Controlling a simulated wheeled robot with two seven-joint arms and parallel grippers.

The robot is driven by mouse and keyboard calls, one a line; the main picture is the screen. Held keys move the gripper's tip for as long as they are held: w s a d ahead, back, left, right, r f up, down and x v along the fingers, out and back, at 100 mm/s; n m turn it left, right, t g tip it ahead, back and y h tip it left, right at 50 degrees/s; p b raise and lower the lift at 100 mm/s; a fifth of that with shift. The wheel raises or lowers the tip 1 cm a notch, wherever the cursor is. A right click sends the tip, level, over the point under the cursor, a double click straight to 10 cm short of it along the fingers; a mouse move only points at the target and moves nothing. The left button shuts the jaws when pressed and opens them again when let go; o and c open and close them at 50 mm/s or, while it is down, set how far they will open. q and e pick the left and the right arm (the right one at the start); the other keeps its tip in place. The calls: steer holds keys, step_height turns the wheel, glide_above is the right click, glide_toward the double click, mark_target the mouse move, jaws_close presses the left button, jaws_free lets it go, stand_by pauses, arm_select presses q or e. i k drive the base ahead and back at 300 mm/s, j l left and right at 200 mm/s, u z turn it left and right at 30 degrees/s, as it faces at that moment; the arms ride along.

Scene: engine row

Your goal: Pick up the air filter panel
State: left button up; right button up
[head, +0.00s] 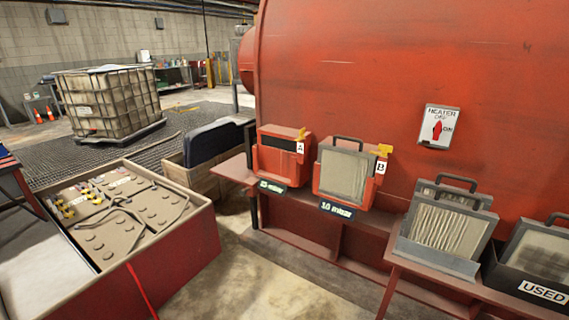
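Several framed filter panels with dark handles show in the head view. One pleated panel (346,172) sits in the red housing marked B (317,178), its handle above the top. Pleated panels with grey frames (446,230) stand in a grey rack on the right bench; two handles show there. Another panel (540,250) leans in the dark bin labelled USED (506,277), cut by the right edge. The red housing marked A (282,165) shows a dark upper slot and no handle. Which panel is meant I cannot tell. Neither gripper is in view.
A large red tank wall rises behind the housings, with a heater switch plate (438,126). A red box with batteries and cables (190,232) stands at left. A wooden crate (196,178) holds dark panels. Concrete floor (240,285) is clear in front of the bench.

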mark_target(460, 230)
steer(key=z, duration=1.25)
